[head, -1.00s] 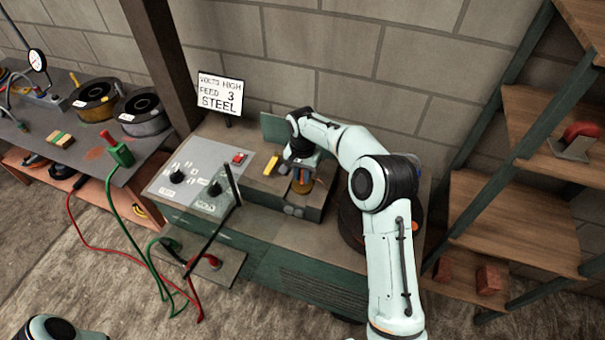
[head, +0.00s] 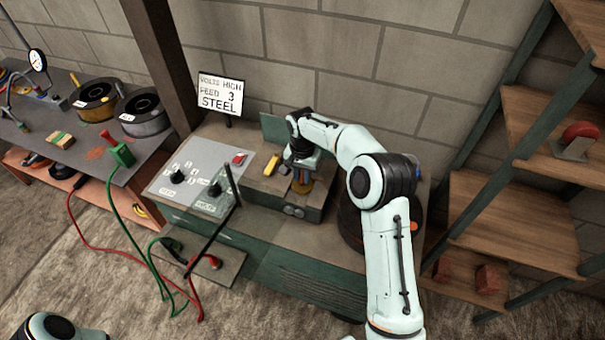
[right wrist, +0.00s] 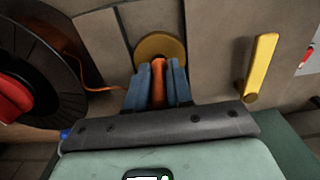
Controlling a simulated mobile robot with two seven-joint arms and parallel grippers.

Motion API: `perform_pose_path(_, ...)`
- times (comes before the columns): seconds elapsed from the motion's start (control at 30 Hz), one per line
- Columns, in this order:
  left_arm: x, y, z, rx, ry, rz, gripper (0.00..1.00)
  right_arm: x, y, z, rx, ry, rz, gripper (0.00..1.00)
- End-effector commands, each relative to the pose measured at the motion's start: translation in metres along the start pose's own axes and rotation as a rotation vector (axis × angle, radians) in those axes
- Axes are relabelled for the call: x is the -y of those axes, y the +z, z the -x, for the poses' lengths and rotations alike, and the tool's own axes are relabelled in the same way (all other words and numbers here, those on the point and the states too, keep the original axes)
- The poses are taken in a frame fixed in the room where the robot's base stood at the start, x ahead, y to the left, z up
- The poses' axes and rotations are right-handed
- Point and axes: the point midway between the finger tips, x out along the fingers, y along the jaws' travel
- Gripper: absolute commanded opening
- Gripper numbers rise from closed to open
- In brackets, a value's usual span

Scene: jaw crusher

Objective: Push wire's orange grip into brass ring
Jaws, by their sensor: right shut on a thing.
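The brass ring (right wrist: 160,47) is a round brass-coloured piece on the machine's top, just beyond my right fingertips in the right wrist view; it also shows below the gripper in the head view (head: 302,187). My right gripper (right wrist: 158,82) is shut on the wire's orange grip (right wrist: 158,75), which sits between its blue-grey fingers. The grip's front end overlaps the ring in the view; how deep it sits I cannot tell. An orange wire (right wrist: 98,89) runs left toward a dark spool (right wrist: 35,75). My left gripper is out of view; only part of the left arm shows.
A yellow lever (right wrist: 261,65) stands right of the ring in the right wrist view. The green machine (head: 225,235) carries a grey control panel (head: 195,175). A sign (head: 220,92) stands behind it. A wooden shelf (head: 510,215) is at right, a bench with spools (head: 95,100) at left.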

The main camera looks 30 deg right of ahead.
Motion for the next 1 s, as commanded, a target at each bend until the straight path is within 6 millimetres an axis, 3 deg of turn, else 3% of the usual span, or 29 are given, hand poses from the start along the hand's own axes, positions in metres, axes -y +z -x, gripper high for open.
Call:
perform_pose_path(0.9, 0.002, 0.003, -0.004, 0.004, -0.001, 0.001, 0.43, 0.000, 0.000, -0.013, 0.000, 0.001, 0.000, 0.00)
perform_pose_path(0.93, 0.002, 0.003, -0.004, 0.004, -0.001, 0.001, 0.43, 0.000, 0.000, -0.013, 0.000, 0.000, 0.000, 0.24)
perform_pose_path(1.0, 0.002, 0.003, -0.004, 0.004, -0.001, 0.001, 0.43, 0.000, 0.000, -0.012, 0.000, 0.000, 0.000, 0.47)
